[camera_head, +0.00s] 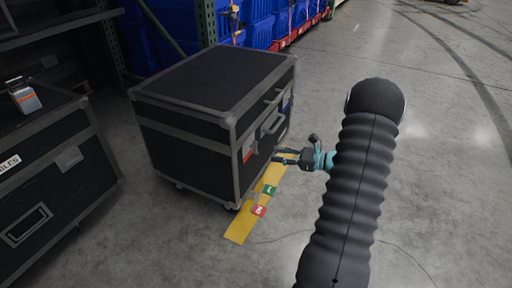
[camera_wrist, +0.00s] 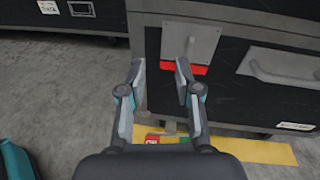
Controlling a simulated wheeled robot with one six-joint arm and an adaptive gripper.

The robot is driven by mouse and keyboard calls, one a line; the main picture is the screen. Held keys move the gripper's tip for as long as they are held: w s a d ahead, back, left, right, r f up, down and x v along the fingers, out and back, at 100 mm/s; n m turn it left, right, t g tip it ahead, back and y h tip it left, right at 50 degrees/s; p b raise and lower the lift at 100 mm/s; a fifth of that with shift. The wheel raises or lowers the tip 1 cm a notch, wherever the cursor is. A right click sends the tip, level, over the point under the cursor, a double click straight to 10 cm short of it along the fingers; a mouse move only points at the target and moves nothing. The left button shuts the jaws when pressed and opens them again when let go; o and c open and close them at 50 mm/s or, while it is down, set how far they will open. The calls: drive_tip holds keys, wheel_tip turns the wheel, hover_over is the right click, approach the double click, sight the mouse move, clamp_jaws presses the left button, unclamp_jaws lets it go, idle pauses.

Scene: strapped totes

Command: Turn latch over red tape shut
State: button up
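A black flight case (camera_head: 190,130) with grey metal edges stands on the floor left of centre in the head view. In the wrist view its front (camera_wrist: 240,95) fills the upper right. A grey latch plate (camera_wrist: 190,47) sits on that front, with red tape (camera_wrist: 187,69) showing at its lower edge. The red tape also shows small in the head view (camera_head: 248,154). My gripper (camera_wrist: 159,66) is open and empty in the wrist view, its fingertips spread just below and in front of the latch plate. In the head view my gripper (camera_head: 280,155) is close to the case front; contact cannot be told.
A handle (camera_wrist: 280,72) sits right of the latch. A yellow floor strip (camera_head: 240,226) with red and green markers lies along the case. A second black case (camera_head: 55,190) stands left, and shelving with blue totes (camera_head: 262,22) behind. Open floor lies to the right.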

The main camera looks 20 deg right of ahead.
sight(256, 153)
drive_tip(key=d+f+m+t+h, duration=0.1)
drive_tip(key=d+f+m+t, duration=0.1)
drive_tip(key=d+f+m, duration=0.15)
drive_tip(key=shift+n, duration=0.45)
drive_tip(key=x, duration=1.3)
drive_tip(key=shift+w+d+r, duration=0.3)
drive_tip(key=shift+w+r, duration=0.05)
drive_tip(key=shift+w, duration=0.05)
drive_tip(key=shift+c, duration=0.2)
clamp_jaws()
